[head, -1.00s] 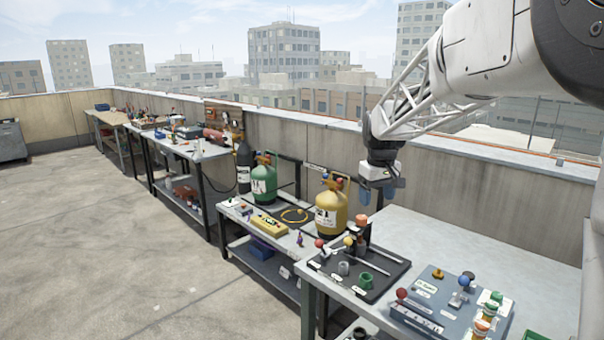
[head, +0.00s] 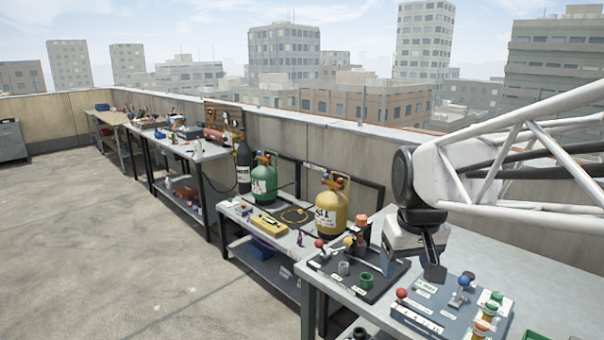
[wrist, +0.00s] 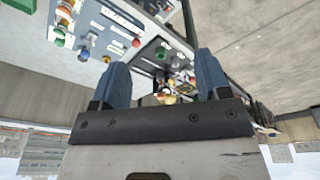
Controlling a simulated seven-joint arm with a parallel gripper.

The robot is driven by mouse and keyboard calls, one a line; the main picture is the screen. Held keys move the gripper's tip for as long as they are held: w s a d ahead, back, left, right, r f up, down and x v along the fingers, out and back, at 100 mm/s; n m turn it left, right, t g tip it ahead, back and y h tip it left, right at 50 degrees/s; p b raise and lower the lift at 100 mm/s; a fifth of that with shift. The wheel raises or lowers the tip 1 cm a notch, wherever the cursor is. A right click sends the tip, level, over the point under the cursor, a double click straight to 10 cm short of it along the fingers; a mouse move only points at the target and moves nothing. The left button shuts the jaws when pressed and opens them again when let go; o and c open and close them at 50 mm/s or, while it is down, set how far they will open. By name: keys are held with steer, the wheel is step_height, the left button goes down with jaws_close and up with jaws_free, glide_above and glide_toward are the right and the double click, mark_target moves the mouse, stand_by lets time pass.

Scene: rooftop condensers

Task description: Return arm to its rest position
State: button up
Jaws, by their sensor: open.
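My gripper (head: 411,268) is in the head view above the near table, over the gap between the black tray (head: 374,291) and the blue-grey panel (head: 440,320). Its two fingers are apart, with nothing seen between them. In the wrist view my gripper (wrist: 160,85) shows two blue fingers spread wide, with the panel (wrist: 150,50) and its knobs beyond them. My white lattice arm reaches in from the right in the head view. The gripper hides part of the tray's right side and the table behind it.
A yellow cylinder (head: 331,212) and a green cylinder (head: 263,182) stand on the lower bench to the left. An orange-capped item (head: 361,226) stands at the tray's back. The parapet wall (head: 290,140) runs behind. The table's back right (head: 500,255) is bare.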

steer(key=s+f, duration=0.3)
steer(key=s, duration=0.4)
steer(key=s+f+m, duration=0.1)
steer(key=s+f, duration=0.2)
steer(key=s, duration=0.5)
steer(key=shift+a+m+t, duration=0.15)
steer(key=shift+m+t, duration=0.15)
steer(key=shift+w, duration=0.1)
